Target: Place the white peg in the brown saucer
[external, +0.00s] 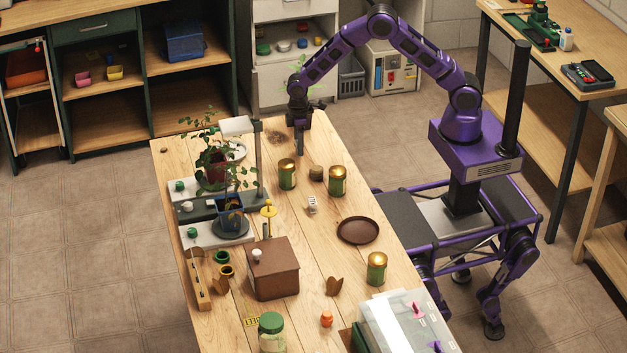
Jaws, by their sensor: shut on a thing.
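The brown saucer (358,230) lies flat and empty on the wooden table, right of the middle. My gripper (300,148) points down over the far end of the table, behind the saucer and to its left. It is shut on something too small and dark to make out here. I cannot pick out the white peg for sure. A small whitish piece with dark marks (312,204) stands on the table left of the saucer, but I cannot tell what it is.
Green tins with gold lids (287,174) stand between my gripper and the saucer; another (376,268) is in front of the saucer. A brown box (273,270) with a white knob stands front left.

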